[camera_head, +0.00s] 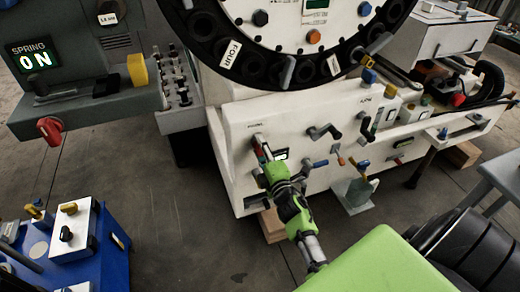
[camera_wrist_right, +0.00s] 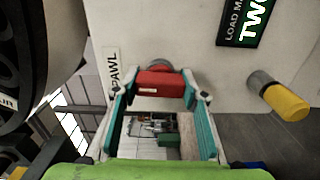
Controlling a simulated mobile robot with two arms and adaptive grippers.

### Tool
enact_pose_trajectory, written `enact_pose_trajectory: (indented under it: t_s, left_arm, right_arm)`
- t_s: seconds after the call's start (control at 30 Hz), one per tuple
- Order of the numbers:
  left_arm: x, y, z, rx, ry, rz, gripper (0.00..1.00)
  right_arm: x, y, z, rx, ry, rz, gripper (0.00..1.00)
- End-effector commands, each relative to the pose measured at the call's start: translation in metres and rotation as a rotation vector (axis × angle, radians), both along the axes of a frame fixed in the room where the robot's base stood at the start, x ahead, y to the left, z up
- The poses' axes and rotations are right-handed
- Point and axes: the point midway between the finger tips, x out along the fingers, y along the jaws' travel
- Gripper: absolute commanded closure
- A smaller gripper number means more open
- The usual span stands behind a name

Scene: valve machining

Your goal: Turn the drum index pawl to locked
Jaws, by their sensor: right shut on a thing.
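The drum index pawl has a red handle (camera_wrist_right: 160,86) beside a white PAWL label (camera_wrist_right: 111,72) on the white machine front. In the head view it is at the small red spot (camera_head: 258,140), mostly hidden by my gripper. My right gripper (camera_wrist_right: 161,92) is shut on the red handle, with a teal-padded finger on each side. In the head view my green right gripper (camera_head: 264,156) reaches up to the machine front. The black drum (camera_head: 245,70) with a FOUR label stands above. My left gripper is not in view.
A small display (camera_head: 281,154) sits right of the pawl; in the wrist view it reads TWO (camera_wrist_right: 254,14). A yellow-tipped knob (camera_wrist_right: 284,101) sticks out nearby. Other black crank handles (camera_head: 323,131) line the front. A SPRING ON panel (camera_head: 40,57) and blue cart (camera_head: 115,255) stand left.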

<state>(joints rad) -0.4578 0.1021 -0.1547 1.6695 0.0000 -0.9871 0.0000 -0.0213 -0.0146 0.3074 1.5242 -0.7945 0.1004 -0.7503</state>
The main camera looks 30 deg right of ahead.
Motion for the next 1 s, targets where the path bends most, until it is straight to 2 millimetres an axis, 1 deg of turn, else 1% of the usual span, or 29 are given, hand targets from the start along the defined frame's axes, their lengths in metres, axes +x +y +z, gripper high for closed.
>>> enact_pose_trajectory:
  t_s: [0.2, 0.63, 0.67, 0.7, 0.73, 1.0]
  left_arm:
    - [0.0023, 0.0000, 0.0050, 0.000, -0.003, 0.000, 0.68]
    - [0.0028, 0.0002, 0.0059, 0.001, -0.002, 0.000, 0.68]
    - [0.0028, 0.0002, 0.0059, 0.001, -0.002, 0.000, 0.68]
    - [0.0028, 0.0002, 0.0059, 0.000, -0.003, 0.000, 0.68]
    - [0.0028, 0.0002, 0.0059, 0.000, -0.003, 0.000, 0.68]
    - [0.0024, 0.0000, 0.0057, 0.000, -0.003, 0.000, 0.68]
  right_arm:
    - [0.0006, -0.0002, 0.0012, -0.045, 0.009, 0.000, 0.82]
    - [0.0007, -0.0002, 0.0016, -0.055, 0.011, 0.000, 0.82]
    - [0.0006, -0.0003, 0.0015, -0.055, 0.011, 0.001, 0.55]
    - [0.0005, -0.0003, 0.0015, -0.054, 0.011, 0.001, 0.45]
    - [0.0005, -0.0003, 0.0014, -0.054, 0.011, 0.001, 0.43]
    - [0.0002, -0.0001, 0.0006, -0.051, 0.011, 0.000, 0.43]
